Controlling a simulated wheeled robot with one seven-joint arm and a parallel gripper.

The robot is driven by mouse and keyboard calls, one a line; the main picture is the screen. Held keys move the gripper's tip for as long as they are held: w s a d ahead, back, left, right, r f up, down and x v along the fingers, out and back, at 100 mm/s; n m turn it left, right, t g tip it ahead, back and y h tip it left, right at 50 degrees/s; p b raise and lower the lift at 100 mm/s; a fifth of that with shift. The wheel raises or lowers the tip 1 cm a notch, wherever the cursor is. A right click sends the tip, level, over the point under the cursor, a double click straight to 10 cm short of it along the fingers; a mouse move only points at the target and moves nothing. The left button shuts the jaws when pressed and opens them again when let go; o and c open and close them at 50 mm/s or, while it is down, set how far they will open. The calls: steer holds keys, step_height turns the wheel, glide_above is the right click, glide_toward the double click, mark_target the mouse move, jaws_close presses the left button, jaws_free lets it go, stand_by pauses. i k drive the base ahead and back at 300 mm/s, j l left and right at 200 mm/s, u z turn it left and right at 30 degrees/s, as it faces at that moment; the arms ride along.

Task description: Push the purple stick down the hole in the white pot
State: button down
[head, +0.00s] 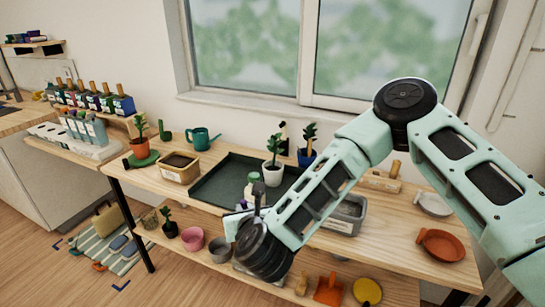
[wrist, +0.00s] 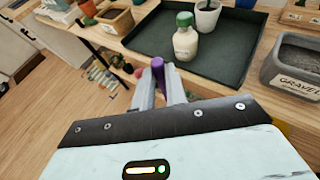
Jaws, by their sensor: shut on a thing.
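My gripper (wrist: 160,85) is shut on the purple stick (wrist: 157,64), whose upper end shows between the fingers in the wrist view. In the head view the gripper hangs in front of the bench's near edge, mostly hidden by my wrist. The white pot (head: 272,173), with a green plant in it, stands on the dark tray beyond the gripper. The pot also shows at the top of the wrist view (wrist: 207,17), cut off by the frame. The stick is apart from the pot. The hole cannot be made out.
A cream bottle with a green cap (wrist: 186,40) stands in the dark tray (head: 219,183), near the white pot. A grey gravel bin (wrist: 294,66) is to the right and a soil box (head: 179,167) to the left. A blue pot (head: 306,157) stands behind.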

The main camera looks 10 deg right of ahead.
mark_target(275, 182)
steer(key=i+j, duration=0.1)
steer(key=i, duration=0.45)
steer(key=i+j, duration=0.1)
steer(key=i, duration=0.45)
